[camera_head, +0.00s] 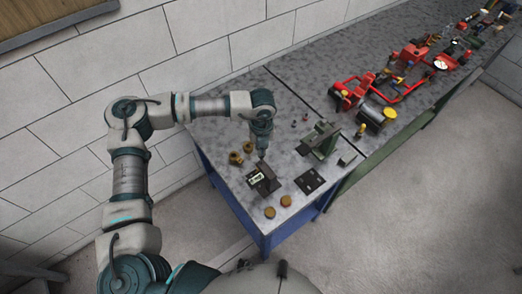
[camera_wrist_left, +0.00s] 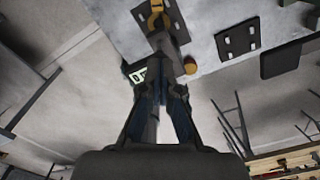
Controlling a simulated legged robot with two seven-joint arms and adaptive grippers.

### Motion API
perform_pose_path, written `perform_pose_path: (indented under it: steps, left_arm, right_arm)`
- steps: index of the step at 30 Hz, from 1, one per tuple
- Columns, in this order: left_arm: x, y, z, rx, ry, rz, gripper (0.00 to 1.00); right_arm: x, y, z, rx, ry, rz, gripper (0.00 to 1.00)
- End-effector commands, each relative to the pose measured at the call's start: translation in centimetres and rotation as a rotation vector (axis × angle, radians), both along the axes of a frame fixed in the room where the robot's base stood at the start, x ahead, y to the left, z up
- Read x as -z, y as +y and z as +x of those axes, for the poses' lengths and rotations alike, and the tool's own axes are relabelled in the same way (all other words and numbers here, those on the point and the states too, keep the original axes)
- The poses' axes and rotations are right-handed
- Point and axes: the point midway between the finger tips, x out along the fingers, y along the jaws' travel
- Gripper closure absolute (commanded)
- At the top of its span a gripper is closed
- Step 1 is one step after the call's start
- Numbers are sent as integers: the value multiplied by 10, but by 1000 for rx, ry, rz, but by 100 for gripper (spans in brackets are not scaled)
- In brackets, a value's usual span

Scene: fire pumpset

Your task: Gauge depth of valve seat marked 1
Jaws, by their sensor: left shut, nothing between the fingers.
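My left gripper (camera_head: 262,152) is shut and empty, pointing down just above a dark block with a pale label or display (camera_head: 257,177). I cannot tell whether they touch. The block is partly hidden behind the fingers in the left wrist view, where its lit label (camera_wrist_left: 138,76) shows. Two brass fittings (camera_head: 236,158) (camera_head: 248,147) stand left of the gripper. Two round brass pieces (camera_head: 270,212) (camera_head: 286,201) lie near the front edge. No number 1 mark is readable, so I cannot tell which piece is the marked valve seat. My right gripper is not in view.
A red pump assembly (camera_head: 400,85) stands farther right. A block wall runs behind; the floor in front is clear.

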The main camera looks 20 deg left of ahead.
Motion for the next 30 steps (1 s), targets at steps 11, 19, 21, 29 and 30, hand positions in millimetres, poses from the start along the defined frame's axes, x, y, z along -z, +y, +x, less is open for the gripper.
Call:
perform_pose_path:
  steps: [11, 19, 21, 29, 30]
  left_arm:
    - [11, 0, 0, 0, 0, 1, 100]
    - [18, 0, 0, 0, 0, 1, 100]
    - [20, 0, 0, 0, 0, 1, 100]
    - [26, 0, 0, 0, 1, 1, 100]
    - [27, 0, 0, 0, 1, 1, 100]
  right_arm:
    - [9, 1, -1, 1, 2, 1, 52]
    - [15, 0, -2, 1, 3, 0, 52]
    - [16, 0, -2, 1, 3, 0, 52]
    - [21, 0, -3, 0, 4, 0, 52]
    - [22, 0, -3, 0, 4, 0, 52]
